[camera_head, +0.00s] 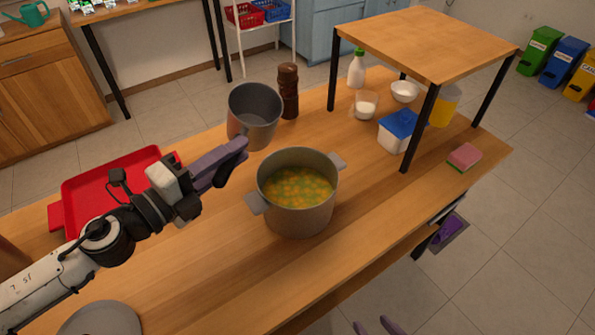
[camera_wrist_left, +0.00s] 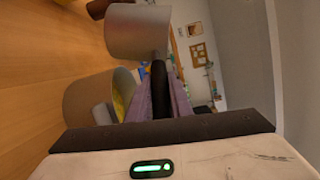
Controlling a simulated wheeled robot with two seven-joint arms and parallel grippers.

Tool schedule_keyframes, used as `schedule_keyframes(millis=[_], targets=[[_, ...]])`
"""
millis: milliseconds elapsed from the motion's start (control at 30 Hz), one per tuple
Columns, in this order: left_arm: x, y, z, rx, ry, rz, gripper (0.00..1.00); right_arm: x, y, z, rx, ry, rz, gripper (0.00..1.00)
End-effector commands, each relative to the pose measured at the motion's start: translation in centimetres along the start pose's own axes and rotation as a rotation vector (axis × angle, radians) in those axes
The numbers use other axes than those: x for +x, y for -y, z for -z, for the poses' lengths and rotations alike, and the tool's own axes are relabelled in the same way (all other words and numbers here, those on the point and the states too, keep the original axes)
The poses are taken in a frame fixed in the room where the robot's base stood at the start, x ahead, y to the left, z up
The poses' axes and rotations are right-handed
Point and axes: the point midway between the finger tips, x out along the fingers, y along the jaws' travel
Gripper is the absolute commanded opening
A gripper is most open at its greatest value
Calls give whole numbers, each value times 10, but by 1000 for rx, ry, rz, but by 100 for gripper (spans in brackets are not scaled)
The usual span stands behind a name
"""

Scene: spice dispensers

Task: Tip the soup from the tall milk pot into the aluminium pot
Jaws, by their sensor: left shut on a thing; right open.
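The tall milk pot (camera_head: 254,112) is a grey metal pot behind the aluminium pot, roughly upright in the head view. Its visible inside is bare grey; I see no soup in it. My left gripper (camera_head: 238,146) is shut on its dark handle (camera_wrist_left: 159,88); the pot's outer wall shows in the left wrist view (camera_wrist_left: 138,32). The aluminium pot (camera_head: 298,218) stands on the table with yellow-green soup with orange pieces inside. It shows partly in the left wrist view (camera_wrist_left: 82,100). My right gripper (camera_head: 377,326) is open at the bottom edge, only its purple fingertips visible.
A brown pepper mill (camera_head: 288,92) stands close behind the milk pot. A red tray (camera_head: 85,187) lies left, under my left arm. A raised wooden shelf (camera_head: 428,42) stands right, with a blue-lidded container (camera_head: 397,133) and bowls near it. A sponge (camera_head: 464,156) lies near the right edge.

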Motion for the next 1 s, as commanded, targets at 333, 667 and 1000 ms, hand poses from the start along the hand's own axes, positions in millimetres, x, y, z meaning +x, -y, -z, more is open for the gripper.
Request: schedule_keyframes(millis=[333,667,1000], targets=[[3,-35,-20,-265,-11,-6,0,20,-2,-21,0,3,0,42],[4,-67,-23,-350,-17,-7,0,36,-4,-37,0,5,0,42],[4,-62,-26,-374,-18,-7,0,30,-3,-31,0,4,0,42]])
